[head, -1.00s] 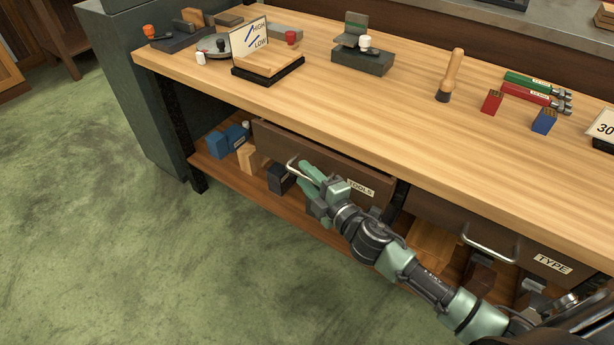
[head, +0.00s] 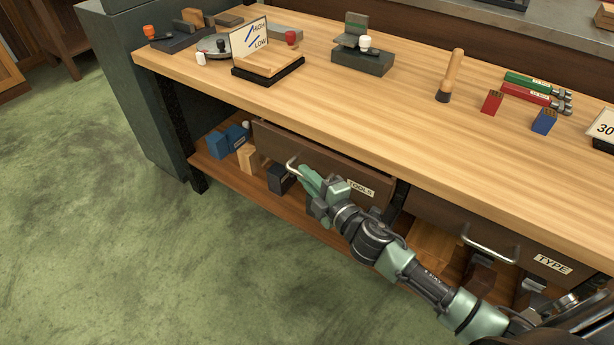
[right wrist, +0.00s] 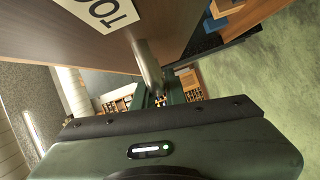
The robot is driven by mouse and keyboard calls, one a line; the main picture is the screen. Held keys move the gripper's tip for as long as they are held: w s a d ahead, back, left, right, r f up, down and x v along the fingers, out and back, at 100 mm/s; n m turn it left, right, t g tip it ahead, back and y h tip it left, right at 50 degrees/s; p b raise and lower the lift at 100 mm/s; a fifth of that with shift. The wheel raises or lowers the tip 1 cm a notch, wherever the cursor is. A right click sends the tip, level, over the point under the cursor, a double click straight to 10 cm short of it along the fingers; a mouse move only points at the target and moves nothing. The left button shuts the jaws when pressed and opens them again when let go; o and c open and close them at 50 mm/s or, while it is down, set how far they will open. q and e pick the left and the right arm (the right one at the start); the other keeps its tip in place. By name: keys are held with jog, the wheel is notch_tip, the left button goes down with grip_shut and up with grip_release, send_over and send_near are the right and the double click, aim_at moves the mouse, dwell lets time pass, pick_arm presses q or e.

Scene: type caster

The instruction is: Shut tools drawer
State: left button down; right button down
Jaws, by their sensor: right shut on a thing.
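The tools drawer (head: 275,140) is a dark brown front with a white TOOLS label, close under the workbench's front edge. No open gap above it shows in the head view. Its metal bar handle (head: 291,166) is at the left of my right gripper (head: 304,177). My right gripper is shut on the handle, and its fingers hide part of the bar. In the right wrist view the handle (right wrist: 148,65) runs from the drawer front (right wrist: 95,45) down between the fingers. The label (right wrist: 112,12) shows at the top. My left gripper is out of view.
The TYPE drawer (head: 450,215) with its own handle (head: 488,245) is to the right. Blue and wooden blocks stand on the lower shelf (head: 215,170). The wooden benchtop (head: 400,110) carries stamps, a sign and tools. The green floor (head: 150,260) in front is clear.

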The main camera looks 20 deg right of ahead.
aim_at(321, 169)
jog(key=shift+f, duration=0.1)
dwell(0.7)
jog(key=w+d, duration=0.2)
jog(key=d, duration=0.1)
jog(key=shift+w+d, duration=0.3)
jog(key=shift+w, duration=0.05)
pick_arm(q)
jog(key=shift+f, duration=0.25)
pick_arm(e)
jog(key=shift+d, duration=0.1)
jog(key=c, duration=1.5)
grip_release()
jog(key=shift+w, duration=0.1)
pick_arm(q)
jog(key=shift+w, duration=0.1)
pick_arm(e)
jog(key=shift+o, duration=0.2)
